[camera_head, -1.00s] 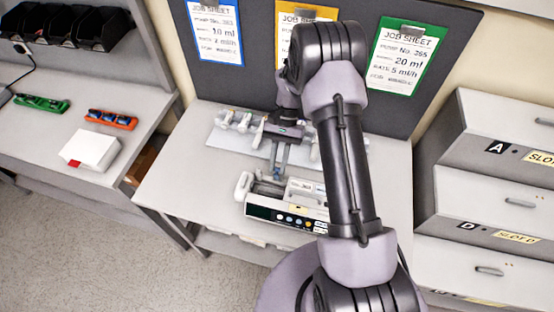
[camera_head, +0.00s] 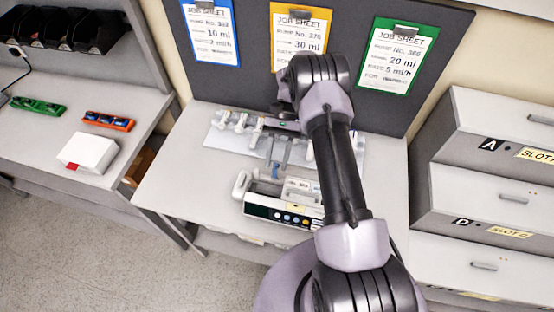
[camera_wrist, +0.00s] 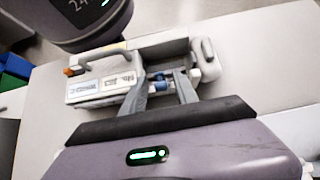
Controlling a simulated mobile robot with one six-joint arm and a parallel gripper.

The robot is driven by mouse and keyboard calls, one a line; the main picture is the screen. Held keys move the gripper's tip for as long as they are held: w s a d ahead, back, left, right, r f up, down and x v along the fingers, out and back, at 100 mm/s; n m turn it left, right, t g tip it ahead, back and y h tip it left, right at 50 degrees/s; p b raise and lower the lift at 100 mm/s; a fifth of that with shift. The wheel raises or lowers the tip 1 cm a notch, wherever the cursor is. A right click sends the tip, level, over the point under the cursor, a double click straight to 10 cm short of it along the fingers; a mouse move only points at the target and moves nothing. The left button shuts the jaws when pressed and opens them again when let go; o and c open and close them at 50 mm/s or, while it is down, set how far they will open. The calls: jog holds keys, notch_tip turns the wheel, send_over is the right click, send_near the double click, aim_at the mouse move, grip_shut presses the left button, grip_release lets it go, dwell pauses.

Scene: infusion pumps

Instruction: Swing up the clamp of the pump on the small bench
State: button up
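The pump (camera_head: 285,213) stands on the small bench (camera_head: 175,195), with a dark front panel and round buttons. It also shows in the wrist view (camera_wrist: 100,85), with a grey carrying handle and an orange knob. My gripper (camera_head: 278,162) reaches down behind the pump's rear side. In the wrist view my gripper (camera_wrist: 162,82) has its two fingers apart. A small blue part (camera_wrist: 158,77), which looks like part of the clamp, shows between and beyond the fingertips. I cannot tell whether the fingers touch it or whether the clamp is up or down.
Syringes lie on a pale tray (camera_head: 215,138) behind the pump. Job sheets hang on the dark board (camera_head: 350,25) at the back. Grey slot drawers (camera_head: 480,205) stand to the right. A white box (camera_head: 88,152) lies on the left bench. The small bench's left front is clear.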

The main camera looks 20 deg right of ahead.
jog(key=s+r, duration=0.1)
jog(key=s, duration=0.4)
jog(key=s+a+r+p, duration=0.1)
jog(key=s+r, duration=0.1)
jog(key=s, duration=0.3)
jog(key=s+r, duration=0.2)
jog(key=s, duration=0.4)
jog(key=shift+a, duration=0.35)
notch_tip(320, 180, up, 7)
jog(key=w+a+n+t+h+b, duration=0.1)
jog(key=w+a+t+h+b, duration=0.2)
jog(key=t+b, duration=0.45)
jog(key=s+a+r+n+t+b, duration=0.1)
jog(key=s+a+r+t+b, duration=0.3)
jog(key=b, duration=0.5)
jog(key=shift+s+n+t+h, duration=0.3)
jog(key=shift+s+n+t, duration=0.1)
jog(key=shift+s+t, duration=0.65)
jog(key=shift+s, duration=0.1)
jog(key=shift+c, duration=0.6)
